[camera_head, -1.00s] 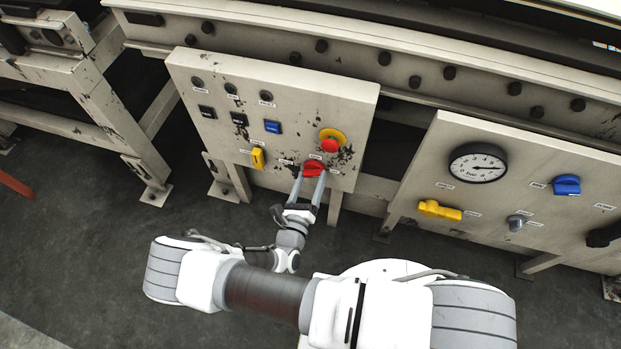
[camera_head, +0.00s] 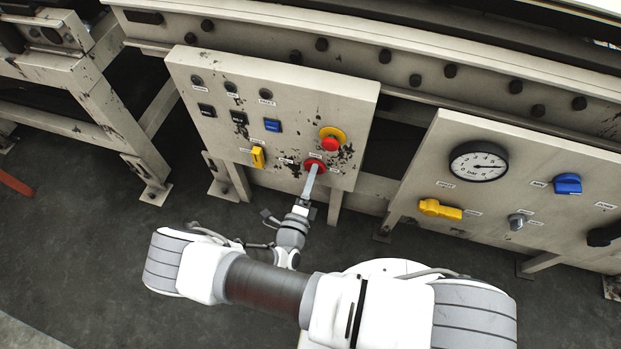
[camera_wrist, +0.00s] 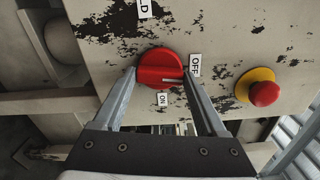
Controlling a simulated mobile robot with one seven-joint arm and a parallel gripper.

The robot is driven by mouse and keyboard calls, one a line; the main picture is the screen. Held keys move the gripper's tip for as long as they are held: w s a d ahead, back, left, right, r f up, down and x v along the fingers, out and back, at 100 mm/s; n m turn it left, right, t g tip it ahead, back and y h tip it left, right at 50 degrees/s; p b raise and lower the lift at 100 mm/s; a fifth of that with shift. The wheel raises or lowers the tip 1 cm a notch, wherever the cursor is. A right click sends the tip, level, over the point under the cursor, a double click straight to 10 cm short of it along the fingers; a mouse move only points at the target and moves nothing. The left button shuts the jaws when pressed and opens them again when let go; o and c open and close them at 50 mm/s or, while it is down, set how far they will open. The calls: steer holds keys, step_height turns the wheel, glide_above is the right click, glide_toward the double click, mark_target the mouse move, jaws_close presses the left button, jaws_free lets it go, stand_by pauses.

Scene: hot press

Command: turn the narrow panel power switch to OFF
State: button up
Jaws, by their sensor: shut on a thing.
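The red power switch (camera_head: 316,162) is low on the narrow panel (camera_head: 215,150), below the red emergency button. In the wrist view the red switch (camera_wrist: 158,63) has its white mark pointing right, towards the lower part of the OFF label (camera_wrist: 195,65). The ON label (camera_wrist: 163,98) is below it. My gripper (camera_head: 312,172) reaches the switch from below and is shut on its handle. In the wrist view my gripper (camera_wrist: 160,74) has one finger at each side of the handle. The head view shows the fingers edge-on, partly covering the switch.
A red button on a yellow base (camera_head: 331,139) is close above and right of the switch. A yellow switch (camera_head: 258,158) is to its left. The wider panel (camera_head: 410,190) with a gauge (camera_head: 478,162) stands to the right. Dark floor (camera_head: 90,240) is clear at the lower left.

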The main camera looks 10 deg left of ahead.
steer(key=shift+n, duration=0.9)
steer(key=o, duration=1.3)
steer(key=s+a+p, duration=0.1)
steer(key=s+p, duration=0.2)
steer(key=s, duration=1.4)
steer(key=shift+s, duration=0.2)
steer(key=shift+w+a+r, duration=0.1)
steer(key=shift+a, duration=0.05)
